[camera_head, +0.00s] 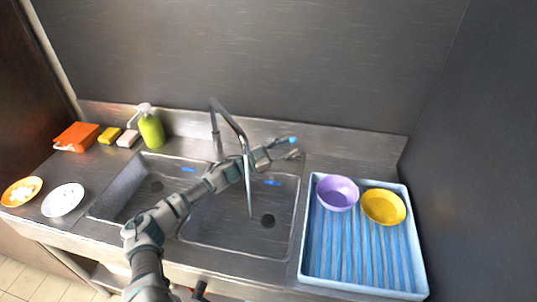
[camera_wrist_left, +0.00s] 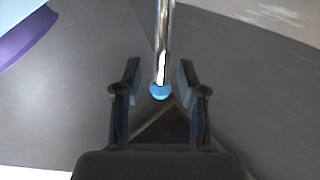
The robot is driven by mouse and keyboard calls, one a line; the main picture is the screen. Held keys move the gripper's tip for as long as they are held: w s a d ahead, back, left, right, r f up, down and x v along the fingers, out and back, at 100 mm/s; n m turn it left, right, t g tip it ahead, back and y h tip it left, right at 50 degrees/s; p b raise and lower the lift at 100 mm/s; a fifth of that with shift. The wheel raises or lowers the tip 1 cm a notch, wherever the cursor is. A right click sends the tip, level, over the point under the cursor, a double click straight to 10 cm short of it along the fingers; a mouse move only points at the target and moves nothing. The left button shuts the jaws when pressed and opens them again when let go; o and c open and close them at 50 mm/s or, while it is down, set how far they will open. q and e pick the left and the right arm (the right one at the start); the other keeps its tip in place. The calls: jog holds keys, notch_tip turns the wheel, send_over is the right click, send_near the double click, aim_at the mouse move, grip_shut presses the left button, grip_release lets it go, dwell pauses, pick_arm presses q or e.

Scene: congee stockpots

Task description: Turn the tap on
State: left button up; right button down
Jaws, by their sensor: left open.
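The chrome tap (camera_head: 235,123) stands behind the double sink, its bent spout hanging over the right basin. My left gripper (camera_head: 287,148) is open to the right of the spout, near the back wall. In the left wrist view, a thin metal rod with a round blue end (camera_wrist_left: 160,91) lies between the open fingers of the left gripper (camera_wrist_left: 159,68), with gaps on both sides. Whether this rod is the tap's lever is unclear, since the arm covers part of the tap. My right gripper is not recognizable.
A light blue ribbed tray (camera_head: 310,255) holds a purple bowl (camera_head: 337,191) and a yellow bowl (camera_head: 384,206) at right. A green bottle (camera_head: 151,130), sponges and an orange box (camera_head: 77,137) stand at the back left. Two plates lie at left. Both basins look empty.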

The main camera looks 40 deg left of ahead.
pick_arm(q)
jog(key=v, duration=0.9)
jog(key=shift+s+a+f, duration=0.15)
jog(key=shift+a+f, duration=0.15)
jog(key=shift+a, duration=0.15)
jog(key=shift+a, duration=0.2)
